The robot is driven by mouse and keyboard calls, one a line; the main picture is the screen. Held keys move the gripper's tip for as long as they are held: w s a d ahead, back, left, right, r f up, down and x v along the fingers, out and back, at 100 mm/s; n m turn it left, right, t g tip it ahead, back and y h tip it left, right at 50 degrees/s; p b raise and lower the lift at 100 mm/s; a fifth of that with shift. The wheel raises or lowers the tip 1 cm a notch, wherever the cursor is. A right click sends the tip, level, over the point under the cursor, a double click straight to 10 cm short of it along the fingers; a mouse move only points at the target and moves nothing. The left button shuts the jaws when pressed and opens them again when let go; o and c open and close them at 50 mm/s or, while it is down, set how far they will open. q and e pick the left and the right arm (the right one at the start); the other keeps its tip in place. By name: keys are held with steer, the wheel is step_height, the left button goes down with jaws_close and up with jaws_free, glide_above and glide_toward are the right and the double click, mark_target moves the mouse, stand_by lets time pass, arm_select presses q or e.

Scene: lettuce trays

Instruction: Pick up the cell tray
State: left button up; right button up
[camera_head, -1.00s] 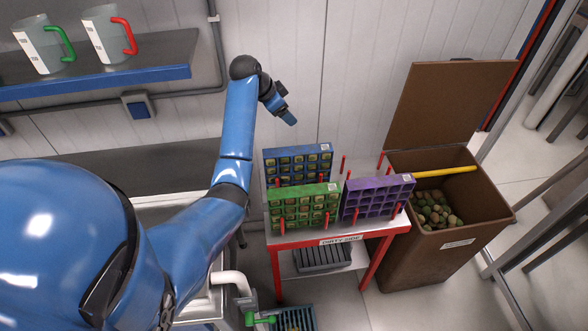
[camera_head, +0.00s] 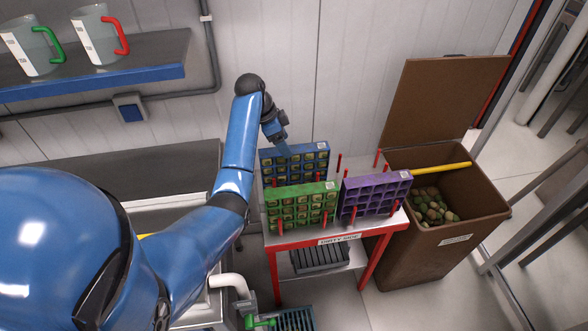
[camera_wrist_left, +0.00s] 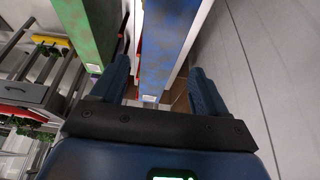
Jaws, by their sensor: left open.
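Three cell trays stand upright on edge on a red-framed table (camera_head: 300,243) labelled "DIRTY SIDE". The blue tray (camera_head: 315,166) is at the back, the green tray (camera_head: 302,197) is in front of it, and the purple tray (camera_head: 377,192) is at the right. The blue and green trays have plugs in their cells. My left gripper (camera_head: 284,150) is at the top edge of the blue tray. In the left wrist view the open fingers (camera_wrist_left: 163,88) stand either side of the blue tray (camera_wrist_left: 166,50), with the green tray (camera_wrist_left: 85,30) to the left. I cannot tell whether they touch it.
Red pegs (camera_head: 339,163) rise from the table around the trays. A brown bin (camera_head: 450,255) with a raised lid and round greenish-brown lumps stands at the right. The wall is close behind the table. Two jugs (camera_head: 101,35) stand on the shelf at upper left.

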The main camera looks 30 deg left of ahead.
mark_target(293, 149)
arm_select(q)
steer(key=d+f, duration=0.1)
steer(key=w+f+p, duration=0.1)
steer(key=d+f, duration=0.1)
steer(key=shift+w+d+f+p, duration=0.25)
steer(key=shift+d+f+p, duration=0.1)
steer(key=shift+p, duration=0.05)
steer(key=shift+w+d+f, duration=0.1)
steer(key=shift+w+f, duration=0.05)
steer(key=shift+f, duration=0.3)
steer(key=shift+f, duration=0.3)
steer(key=shift+c, duration=0.4)
jaws_close()
steer(key=shift+r, duration=0.15)
